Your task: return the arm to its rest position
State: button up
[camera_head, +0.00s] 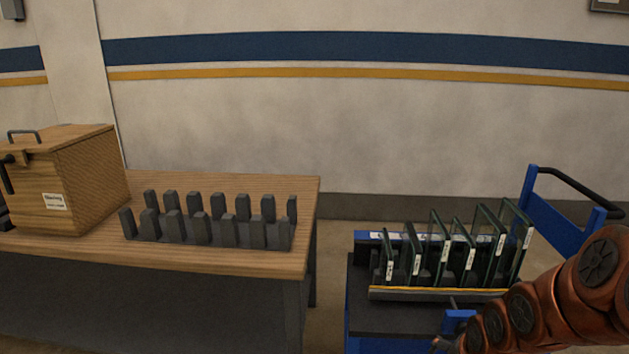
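My orange-brown arm (540,308) enters at the right edge and reaches down and left to the bottom edge, in front of the blue cart's right side. Several of its round joints show. Its far end runs down to the bottom edge, and I make out no gripper fingers there. Whether my gripper holds anything does not show.
A blue cart (545,212) at the right carries a rack with several upright glass panels (437,250). A wooden table (200,258) at the left bears an empty-looking dark slotted rack (210,232) and a wooden box (95,183). A narrow floor gap separates table and cart.

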jog(key=s+a+r+n+g+p, duration=0.3)
jog(key=s+a+r+n+p, duration=0.1)
jog(key=s+r, duration=0.7)
jog(key=s+a+r+n+g+p, duration=0.3)
jog(key=s+a+r+n+p, duration=0.2)
jog(key=s+r, duration=0.6)
jog(key=s+a+p, duration=0.1)
jog(key=s+a, duration=0.1)
jog(key=s, duration=0.2)
jog(key=shift+r+n+p, duration=0.3)
jog(key=shift+r+p, duration=0.05)
jog(key=shift+p, duration=0.05)
jog(key=shift+a, duration=0.1)
